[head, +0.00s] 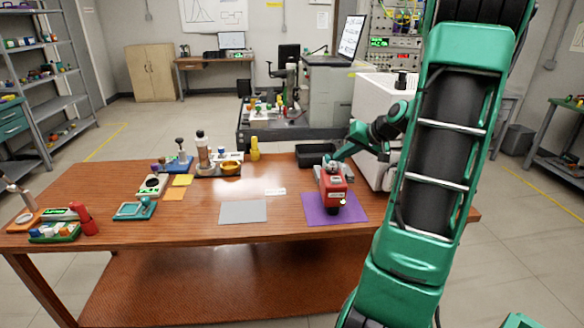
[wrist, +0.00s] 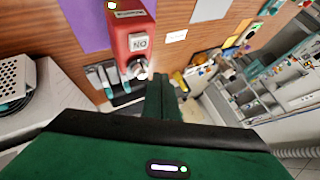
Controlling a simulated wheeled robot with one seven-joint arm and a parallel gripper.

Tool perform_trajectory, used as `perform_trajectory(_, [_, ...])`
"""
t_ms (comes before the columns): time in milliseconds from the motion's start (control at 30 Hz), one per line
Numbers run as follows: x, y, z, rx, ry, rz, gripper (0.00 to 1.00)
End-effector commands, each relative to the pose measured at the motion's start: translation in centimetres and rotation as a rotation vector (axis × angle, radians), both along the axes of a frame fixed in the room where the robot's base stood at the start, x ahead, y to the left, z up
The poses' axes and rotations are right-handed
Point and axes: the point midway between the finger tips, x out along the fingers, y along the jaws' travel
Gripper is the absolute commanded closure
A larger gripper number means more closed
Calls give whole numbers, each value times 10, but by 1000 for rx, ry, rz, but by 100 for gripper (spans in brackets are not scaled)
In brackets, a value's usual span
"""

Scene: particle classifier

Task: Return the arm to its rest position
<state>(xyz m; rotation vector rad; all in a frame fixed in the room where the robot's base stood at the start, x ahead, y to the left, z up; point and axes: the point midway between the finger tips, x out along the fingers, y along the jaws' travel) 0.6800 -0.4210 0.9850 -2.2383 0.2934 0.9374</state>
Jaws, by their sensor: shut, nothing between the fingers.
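My arm fills the right of the head view, its green links rising past the table. My gripper (head: 337,160) is above the back of the red device, close to it; I cannot tell whether they touch. In the wrist view my gripper (wrist: 163,80) is shut and empty, beside the red device's silver knob. The red device (head: 333,191) stands on a purple mat (head: 312,210). The wrist view also shows the red device (wrist: 120,22), with a label reading "ON" upside down, and the purple mat (wrist: 82,30).
The wooden table (head: 190,220) holds a grey mat (head: 243,211), a black tray (head: 312,150), a yellow bottle (head: 255,150) and several small instruments at left. A white box-like machine (head: 372,100) stands close behind my gripper. The table's front middle is clear.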

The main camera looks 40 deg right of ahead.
Motion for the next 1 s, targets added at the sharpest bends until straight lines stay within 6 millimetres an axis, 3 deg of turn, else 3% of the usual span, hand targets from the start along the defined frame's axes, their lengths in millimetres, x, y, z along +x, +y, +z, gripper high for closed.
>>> perform_trajectory(267, [0, 4, 0, -3, 11, 6, 100])
perform_trajectory(367, [-3, 20, -2, -16, 55, 25, 100])
perform_trajectory(467, [-11, 49, -5, -39, 137, 55, 100])
perform_trajectory(667, [-49, 110, -9, -92, 328, 105, 100])
perform_trajectory(1000, [-144, 191, -7, -142, 586, 142, 100])
